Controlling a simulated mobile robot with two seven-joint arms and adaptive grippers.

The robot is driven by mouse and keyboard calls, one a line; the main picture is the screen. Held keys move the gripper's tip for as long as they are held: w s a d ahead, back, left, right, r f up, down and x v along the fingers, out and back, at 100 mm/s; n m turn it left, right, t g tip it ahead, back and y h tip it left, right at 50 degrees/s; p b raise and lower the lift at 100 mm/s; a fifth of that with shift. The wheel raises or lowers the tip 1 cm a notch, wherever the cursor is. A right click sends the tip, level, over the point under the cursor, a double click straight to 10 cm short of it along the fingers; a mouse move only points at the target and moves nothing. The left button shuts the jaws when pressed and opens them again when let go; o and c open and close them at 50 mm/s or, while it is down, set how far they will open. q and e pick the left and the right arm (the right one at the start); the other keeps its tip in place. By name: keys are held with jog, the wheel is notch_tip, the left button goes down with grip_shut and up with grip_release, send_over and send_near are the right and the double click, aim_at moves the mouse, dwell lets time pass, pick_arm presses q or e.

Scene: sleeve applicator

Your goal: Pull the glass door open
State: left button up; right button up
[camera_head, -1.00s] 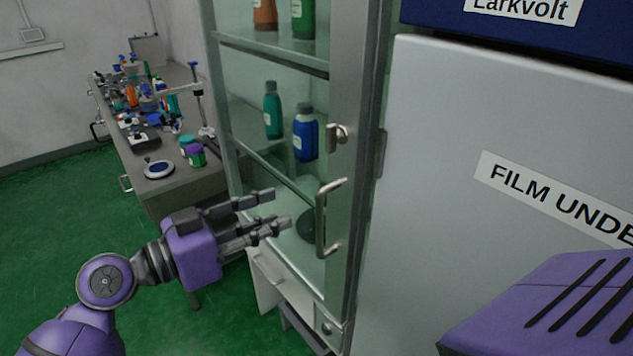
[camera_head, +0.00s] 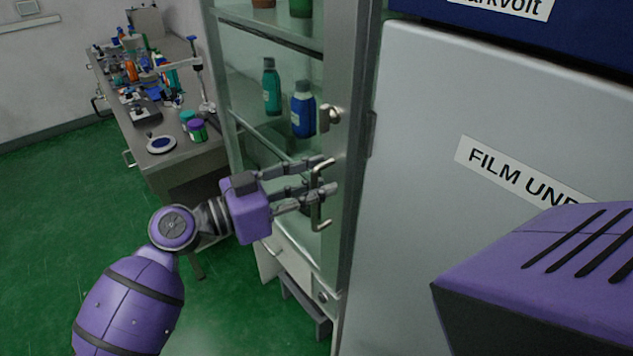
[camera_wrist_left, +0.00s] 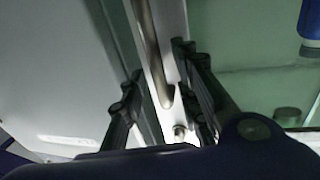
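The glass door (camera_head: 275,60) of the cabinet looks shut, its metal frame (camera_head: 346,120) running down the right edge. The door's metal bar handle (camera_head: 319,211) stands out from this frame. My left gripper (camera_head: 329,174) is at the handle with its fingers apart. In the left wrist view the handle bar (camera_wrist_left: 148,40) runs between the two open fingers (camera_wrist_left: 155,75), with no clear grip on it. My right gripper is not in view.
A lock knob (camera_head: 330,116) sits above the handle. Bottles, such as a blue one (camera_head: 303,112), stand behind the glass. A grey cabinet (camera_head: 430,150) adjoins on the right. A cluttered bench (camera_head: 185,160) stands left; green floor (camera_head: 60,220) is open there.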

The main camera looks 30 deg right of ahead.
pick_arm(q)
jog(key=shift+w+f, duration=0.1)
jog(key=shift+c, duration=0.4)
grip_shut()
